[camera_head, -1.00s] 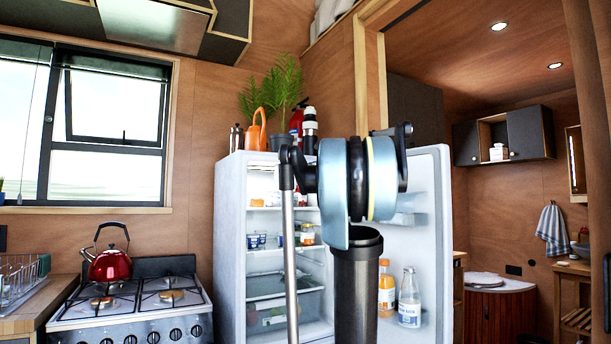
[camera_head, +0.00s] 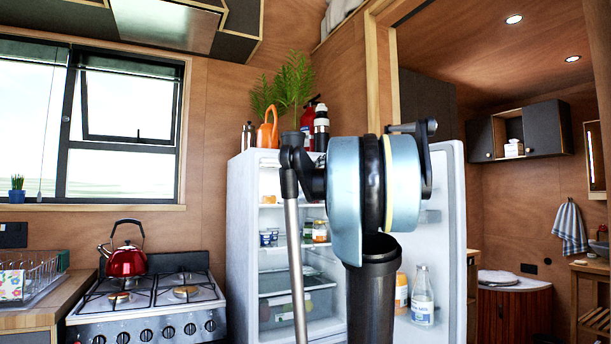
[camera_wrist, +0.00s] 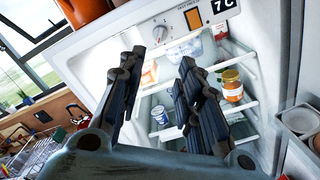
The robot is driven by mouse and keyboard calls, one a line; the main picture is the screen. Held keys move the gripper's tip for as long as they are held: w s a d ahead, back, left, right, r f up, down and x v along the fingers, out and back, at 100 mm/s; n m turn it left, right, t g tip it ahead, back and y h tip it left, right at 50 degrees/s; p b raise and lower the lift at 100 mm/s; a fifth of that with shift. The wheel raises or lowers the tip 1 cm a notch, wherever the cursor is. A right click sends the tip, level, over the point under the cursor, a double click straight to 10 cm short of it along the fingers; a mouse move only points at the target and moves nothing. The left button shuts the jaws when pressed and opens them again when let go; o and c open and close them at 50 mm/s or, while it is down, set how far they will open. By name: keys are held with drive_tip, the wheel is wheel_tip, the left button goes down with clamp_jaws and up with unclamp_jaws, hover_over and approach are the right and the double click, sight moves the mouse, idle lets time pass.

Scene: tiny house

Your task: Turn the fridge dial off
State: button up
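The fridge (camera_head: 240,240) stands open in the head view, its door (camera_head: 447,210) swung out to the right. In the wrist view, a small round dial (camera_wrist: 160,33) sits on the fridge's white top panel (camera_wrist: 118,45). An orange switch (camera_wrist: 193,18) and a display reading 7 C (camera_wrist: 226,6) are to its right. My gripper (camera_wrist: 161,62) is open and empty, with its two dark fingers apart below the dial in the picture. The fingers appear clear of the dial, but the exact gap is hard to tell. In the head view, my arm hides the gripper and the dial.
Jars (camera_head: 320,231) and tubs stand on the fridge shelves, and bottles (camera_head: 422,296) in the door. A watering can (camera_head: 268,131) and plant stand on top of the fridge. The stove (camera_head: 150,310) with a red kettle (camera_head: 127,262) is at left.

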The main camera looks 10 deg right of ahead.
sight(304, 170)
drive_tip(key=x, duration=1.6)
drive_tip(key=shift+w, duration=0.15)
drive_tip(key=c, duration=0.7)
drive_tip(key=shift+d, duration=0.1)
